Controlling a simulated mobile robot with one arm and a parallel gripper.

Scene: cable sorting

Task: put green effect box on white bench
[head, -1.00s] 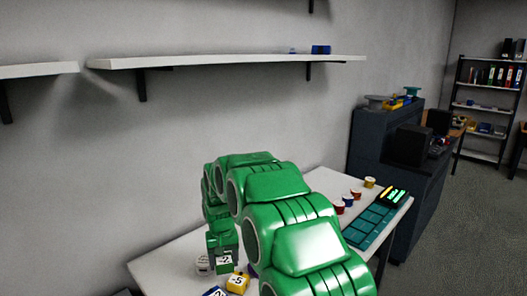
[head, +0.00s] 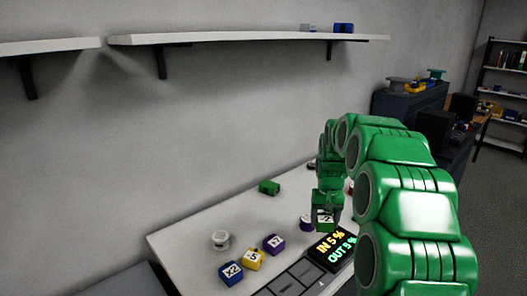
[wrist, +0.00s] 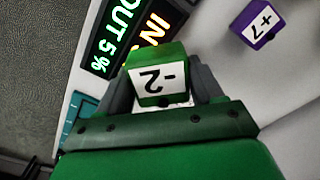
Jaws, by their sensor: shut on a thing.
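The green effect box (head: 326,226), marked "-2", is in my gripper (head: 325,207), near the back edge of a lit display. In the wrist view the green box (wrist: 155,72) sits between the two grey fingers of my gripper (wrist: 158,85), its white label facing the camera. The jaws are shut on its sides. The white bench (head: 185,240) runs along the wall under it; its top also shows in the wrist view (wrist: 285,85). I cannot tell whether the box touches the bench. My green arm hides the bench's right part.
The display (head: 332,248) reads "IN 5%" and "OUT 5%". Purple (head: 274,244), yellow (head: 253,260) and blue (head: 231,273) boxes stand front left, beside a white round piece (head: 220,240). Another green box (head: 269,187) lies farther back. Bare bench lies between them.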

